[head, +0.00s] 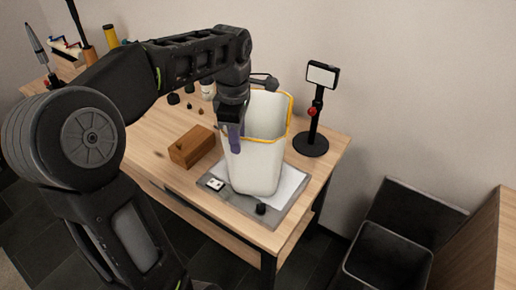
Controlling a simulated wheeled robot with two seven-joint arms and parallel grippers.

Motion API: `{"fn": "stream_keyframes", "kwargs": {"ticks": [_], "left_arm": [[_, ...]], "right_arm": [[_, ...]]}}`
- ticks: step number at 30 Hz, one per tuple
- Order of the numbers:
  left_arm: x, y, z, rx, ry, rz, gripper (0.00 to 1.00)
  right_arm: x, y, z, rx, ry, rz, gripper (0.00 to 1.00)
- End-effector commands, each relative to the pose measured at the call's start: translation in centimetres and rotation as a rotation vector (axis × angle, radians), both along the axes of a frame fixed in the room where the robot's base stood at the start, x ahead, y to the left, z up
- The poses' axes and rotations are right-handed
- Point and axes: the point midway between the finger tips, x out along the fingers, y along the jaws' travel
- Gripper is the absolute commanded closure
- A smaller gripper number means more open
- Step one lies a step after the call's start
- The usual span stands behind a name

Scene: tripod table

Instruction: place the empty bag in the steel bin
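The bag (256,168) is white with a yellow rim and stands upright and open on a grey tray (283,207) on the wooden table. My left gripper (236,143) points down at the left side of the bag's rim, overlapping it in the picture. Its fingers look close together, but I cannot tell whether they pinch the rim. The bin (388,258) is dark, with a raised panel behind it like an open lid, and stands on the floor at the lower right. My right gripper is not in view.
A black stand with a small screen (321,76) rises right of the bag. A wooden block (192,147) lies to its left. Small dark pieces, a jar and tools sit farther back. A wooden furniture edge (480,250) borders the bin on the right.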

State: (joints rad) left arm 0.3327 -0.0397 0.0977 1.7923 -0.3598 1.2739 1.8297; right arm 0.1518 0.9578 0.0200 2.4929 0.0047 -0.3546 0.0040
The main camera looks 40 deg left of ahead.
Motion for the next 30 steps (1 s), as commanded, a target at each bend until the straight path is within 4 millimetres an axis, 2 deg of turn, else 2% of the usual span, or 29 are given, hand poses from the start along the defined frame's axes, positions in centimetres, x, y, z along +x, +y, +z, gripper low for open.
{"fn": "stream_keyframes", "kwargs": {"ticks": [10,20,30], "left_arm": [[0.0,0.0,0.02,0.0,0.0,0.0,0.73],[0.0,0.0,0.02,0.0,0.0,0.0,1.0],[0.0,0.0,0.02,0.0,0.0,0.0,1.0]], "right_arm": [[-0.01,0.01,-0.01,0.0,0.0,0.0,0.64],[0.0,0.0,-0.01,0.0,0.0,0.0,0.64],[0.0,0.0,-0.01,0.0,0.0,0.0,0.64]]}}
